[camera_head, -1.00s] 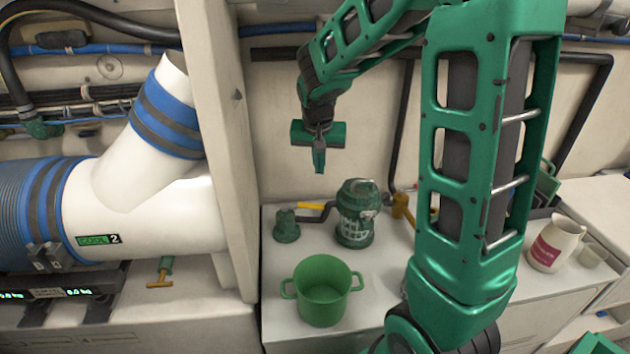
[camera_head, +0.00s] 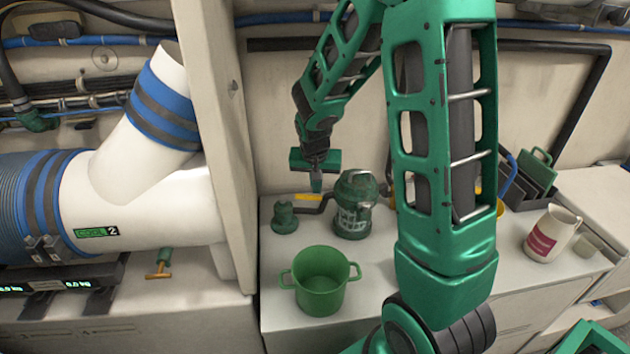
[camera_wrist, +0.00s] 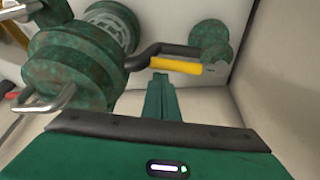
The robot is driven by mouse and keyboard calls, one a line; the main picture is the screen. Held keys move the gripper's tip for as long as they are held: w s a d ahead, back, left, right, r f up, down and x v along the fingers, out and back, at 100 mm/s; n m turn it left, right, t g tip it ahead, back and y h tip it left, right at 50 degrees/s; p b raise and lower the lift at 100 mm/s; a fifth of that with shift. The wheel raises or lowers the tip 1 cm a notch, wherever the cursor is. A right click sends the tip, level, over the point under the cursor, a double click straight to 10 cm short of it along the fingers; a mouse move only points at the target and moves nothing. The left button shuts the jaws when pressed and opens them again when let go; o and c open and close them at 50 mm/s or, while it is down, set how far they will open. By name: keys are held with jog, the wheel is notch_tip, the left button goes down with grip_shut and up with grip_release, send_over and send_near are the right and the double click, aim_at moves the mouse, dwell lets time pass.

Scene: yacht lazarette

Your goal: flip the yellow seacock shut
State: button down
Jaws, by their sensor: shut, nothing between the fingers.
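The yellow seacock handle (camera_head: 307,197) lies level at the back of the counter, between a small green fitting (camera_head: 285,217) and a green strainer (camera_head: 355,206). In the wrist view the yellow lever (camera_wrist: 176,66) shows just beyond my fingertips, beside a dark bent pipe (camera_wrist: 165,50). My gripper (camera_head: 316,188) is shut and empty, pointing down close above the handle's right end. In the wrist view my gripper (camera_wrist: 160,80) ends just short of the yellow lever; I cannot tell whether they touch.
A green pot (camera_head: 320,285) stands in front of the strainer on the white counter. A white pillar (camera_head: 215,130) rises on the left. A white jug (camera_head: 552,234) and a dark rack (camera_head: 530,180) are at the right.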

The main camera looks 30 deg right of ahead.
jog(key=shift+s, duration=0.25)
dwell(0.3)
